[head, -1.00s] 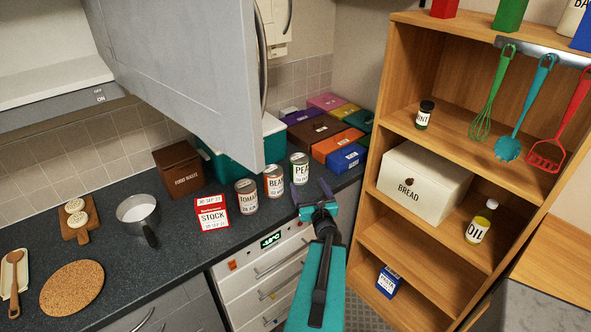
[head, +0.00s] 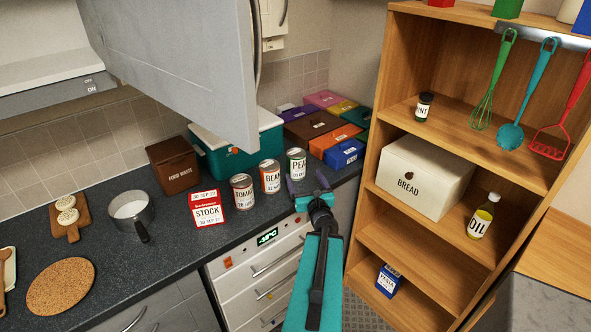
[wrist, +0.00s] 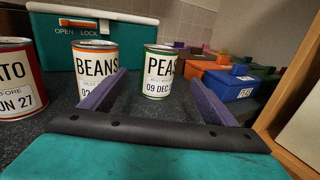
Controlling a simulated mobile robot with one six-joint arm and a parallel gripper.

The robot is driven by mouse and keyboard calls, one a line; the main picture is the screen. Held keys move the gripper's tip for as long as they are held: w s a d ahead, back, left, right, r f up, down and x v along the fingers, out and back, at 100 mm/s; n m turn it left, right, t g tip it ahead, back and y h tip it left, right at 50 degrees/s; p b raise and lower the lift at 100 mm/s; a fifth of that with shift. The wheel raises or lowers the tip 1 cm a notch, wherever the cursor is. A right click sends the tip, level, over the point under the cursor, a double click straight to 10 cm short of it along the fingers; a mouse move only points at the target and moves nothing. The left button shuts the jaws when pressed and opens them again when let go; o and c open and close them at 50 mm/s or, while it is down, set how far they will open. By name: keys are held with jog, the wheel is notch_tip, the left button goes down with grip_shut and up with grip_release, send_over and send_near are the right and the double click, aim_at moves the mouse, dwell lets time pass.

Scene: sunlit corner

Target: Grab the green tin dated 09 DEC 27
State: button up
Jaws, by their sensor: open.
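The green tin is the PEAS tin (head: 296,164), with a white label and green bands, upright at the right end of a row of tins on the counter. In the wrist view the tin (wrist: 165,74) reads "09 DEC", with the year cut off or too small to read. My gripper (head: 307,183) is open and empty, in front of the tin near the counter's edge. In the wrist view the purple fingers of my gripper (wrist: 158,80) point forward, with the tin ahead between them, apart from both. The left finger overlaps the BEANS tin in the picture.
A teal cooler box (head: 235,160) is behind. Coloured boxes (head: 342,154) lie back right; a wooden shelf (head: 371,190) stands right.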

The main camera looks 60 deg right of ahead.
aim_at(299, 166)
jog(key=shift+b+x, duration=1.85)
jog(key=shift+b, duration=1.15)
jog(key=shift+w+d+r+p, duration=0.1)
jog(key=shift+w+d+p, duration=0.2)
jog(key=shift+p, duration=0.05)
jog(key=shift+p+x, duration=0.3)
jog(key=shift+x, duration=0.75)
jog(key=shift+w, duration=0.1)
jog(key=shift+p+x, duration=1.45)
jog(key=shift+x, duration=1.05)
jog(key=shift+a, duration=0.1)
jog(key=c, duration=1.5)
